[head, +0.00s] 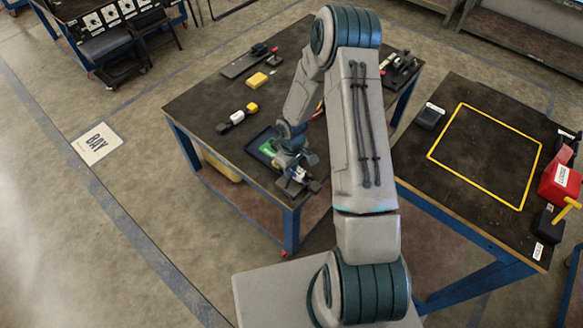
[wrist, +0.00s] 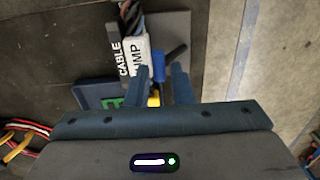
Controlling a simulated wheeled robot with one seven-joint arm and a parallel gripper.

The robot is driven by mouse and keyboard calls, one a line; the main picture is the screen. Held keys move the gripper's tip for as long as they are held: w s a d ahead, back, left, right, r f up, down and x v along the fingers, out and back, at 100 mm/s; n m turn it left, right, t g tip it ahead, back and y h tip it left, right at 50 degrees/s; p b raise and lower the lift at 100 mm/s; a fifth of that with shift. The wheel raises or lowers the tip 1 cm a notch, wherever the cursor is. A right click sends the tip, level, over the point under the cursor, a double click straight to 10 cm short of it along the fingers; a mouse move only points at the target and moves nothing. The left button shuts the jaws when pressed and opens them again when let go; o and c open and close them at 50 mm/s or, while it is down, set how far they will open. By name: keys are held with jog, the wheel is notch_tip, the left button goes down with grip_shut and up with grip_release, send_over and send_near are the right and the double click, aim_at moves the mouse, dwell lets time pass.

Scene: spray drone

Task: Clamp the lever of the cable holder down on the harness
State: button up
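The cable holder stands on a grey plate (wrist: 177,28) at the table's corner, below my gripper. In the wrist view it shows a dark strip lettered CABLE (wrist: 120,55), a white block with partly hidden lettering (wrist: 135,50) and a blue piece that looks like the lever (wrist: 158,66). A dark bundle of cables, perhaps the harness (wrist: 130,14), enters at the block's far end. My gripper (wrist: 162,72) is open, its fingers on either side of the blue piece with a gap. A yellow bit (wrist: 153,99) shows between the fingers. Contact cannot be told. In the head view the plate (head: 291,187) is partly hidden.
A dark blue tray (wrist: 86,97) with a green item lies left of the holder. Red, white and orange wires (wrist: 25,127) lie further left. The black tabletop (head: 200,100) holds several small items. A second table (head: 480,150) with a yellow outline stands to the right.

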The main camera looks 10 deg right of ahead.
grip_shut()
jog(key=shift+d, duration=0.1)
jog(key=shift+w+d+f+g+y+p, duration=0.25)
jog(key=shift+g+y+p, duration=0.15)
jog(key=shift+y+p, duration=0.1)
jog(key=o, duration=0.5)
grip_release()
jog(key=shift+r, duration=0.15)
jog(key=r, duration=0.4)
jog(key=d+r+b, duration=0.1)
jog(key=r, duration=0.4)
jog(key=w+r, duration=0.1)
jog(key=r, duration=0.3)
jog(key=shift+w+d+r+b, duration=0.1)
jog(key=shift+d+r+b, duration=0.2)
jog(key=shift+b, duration=0.1)
